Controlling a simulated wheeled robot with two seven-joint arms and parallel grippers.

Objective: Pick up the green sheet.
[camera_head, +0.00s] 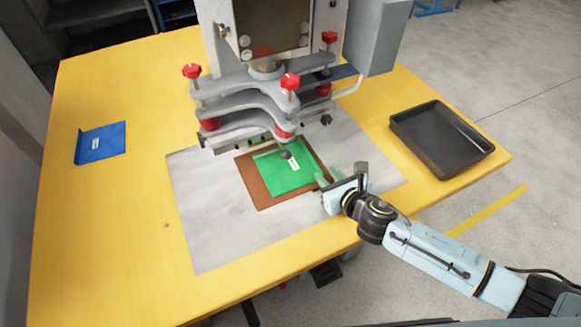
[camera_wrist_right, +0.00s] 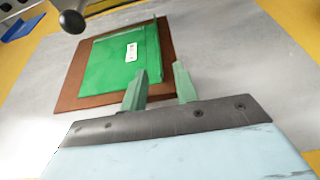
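The green sheet (camera_head: 279,181) lies on a brown board under the press and carries a small white label. The sheet also shows in the right wrist view (camera_wrist_right: 108,62), with a raised edge on its right side. My right gripper (camera_head: 321,178) is at the sheet's right side, over the board's edge. In the right wrist view its two green fingers (camera_wrist_right: 159,83) are apart with nothing clamped between them. The sheet's near right corner lies just ahead of the gap; I cannot tell whether a finger touches it. My left gripper is not in view.
The brown board (camera_head: 263,199) rests on a grey plate (camera_head: 215,230) on the yellow table (camera_head: 110,250). The press (camera_head: 262,90) with red knobs stands close above the sheet's far side. A blue folded sheet (camera_head: 100,142) lies left; a black tray (camera_head: 440,138) stands right. The table's front left is clear.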

